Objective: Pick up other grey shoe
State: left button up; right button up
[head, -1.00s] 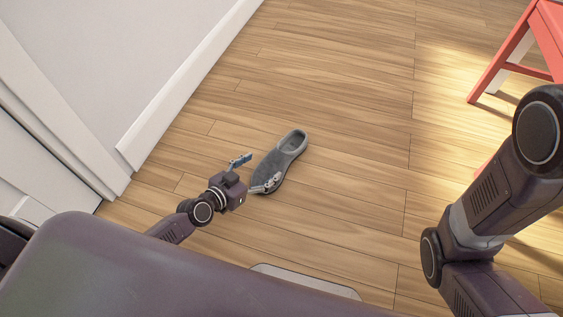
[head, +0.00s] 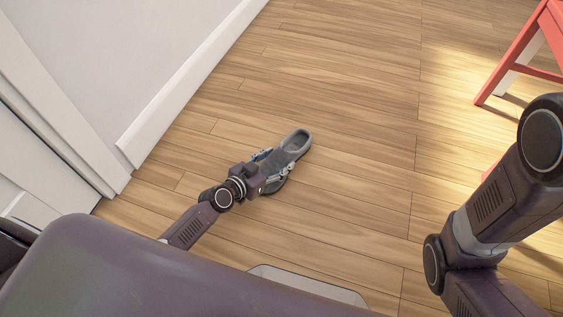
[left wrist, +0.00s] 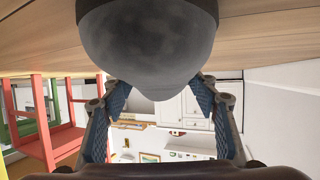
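One grey shoe (head: 296,141) lies on the wooden floor in the head view, its heel opening pointing up and to the right. My left gripper (head: 274,165) is at its toe end, with one finger on each side of the shoe. In the left wrist view the dark, rounded toe of the shoe (left wrist: 150,48) fills the upper middle. The blue-padded fingers of the left gripper (left wrist: 162,92) are spread apart around it; whether they touch it is unclear. Part of the toe is hidden by the gripper in the head view. My right gripper is not in view.
A white wall with a baseboard (head: 190,88) runs along the left. A red stool (head: 520,55) stands at the upper right. The floor (head: 350,90) around the shoe is clear.

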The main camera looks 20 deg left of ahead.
pick_arm(q)
jog(key=c, duration=0.6)
jog(key=shift+r, duration=0.1)
jog(key=shift+c, duration=0.2)
